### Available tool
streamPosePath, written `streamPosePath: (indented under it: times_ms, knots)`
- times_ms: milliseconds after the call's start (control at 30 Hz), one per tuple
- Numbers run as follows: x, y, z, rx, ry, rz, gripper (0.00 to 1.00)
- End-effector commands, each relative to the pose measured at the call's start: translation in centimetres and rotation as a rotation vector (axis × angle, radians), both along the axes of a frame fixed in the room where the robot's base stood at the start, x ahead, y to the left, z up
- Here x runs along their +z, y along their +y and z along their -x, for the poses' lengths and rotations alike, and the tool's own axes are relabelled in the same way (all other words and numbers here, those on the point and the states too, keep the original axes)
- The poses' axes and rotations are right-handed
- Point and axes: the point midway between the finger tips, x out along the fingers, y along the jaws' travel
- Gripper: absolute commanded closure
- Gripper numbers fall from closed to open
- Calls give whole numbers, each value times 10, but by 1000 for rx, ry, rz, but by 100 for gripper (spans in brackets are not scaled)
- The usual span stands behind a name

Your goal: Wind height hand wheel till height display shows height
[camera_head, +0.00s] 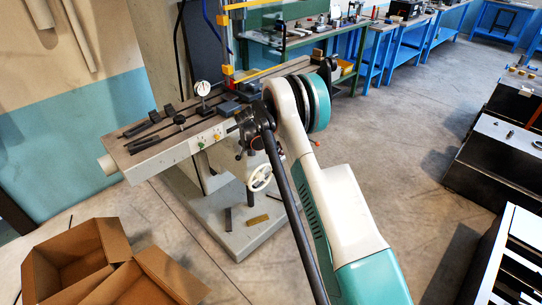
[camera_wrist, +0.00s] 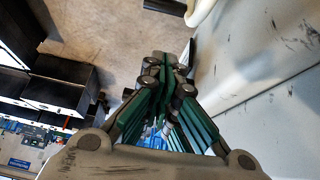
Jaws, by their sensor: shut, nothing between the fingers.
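A white spoked hand wheel (camera_head: 260,178) is on the front of the grey machine, below its table, in the head view. A white curved rim (camera_wrist: 201,10) at the top of the wrist view looks like part of that wheel. My gripper (camera_wrist: 168,62) is shut and empty in the wrist view, its fingertips together just below that rim in the picture; I see no clear contact. In the head view I cannot clearly separate my gripper from the dark parts beside my arm. I cannot make out a height display with a readable number.
The machine's table (camera_head: 150,145) carries a round white dial gauge (camera_head: 203,88) and dark clamps. Open cardboard boxes (camera_head: 95,262) stand at the lower left. Black cabinets (camera_head: 490,160) stand at the right. Blue workbenches (camera_head: 385,55) line the back. The floor between is clear.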

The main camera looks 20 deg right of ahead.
Motion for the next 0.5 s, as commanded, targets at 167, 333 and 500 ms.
streamPosePath:
  times_ms: [167,333,500]
  knots:
    - [-35,-17,-6,-1,0,-1,100]
    - [-63,-33,-11,0,-1,-1,100]
    - [-88,-32,-10,3,0,-1,100]
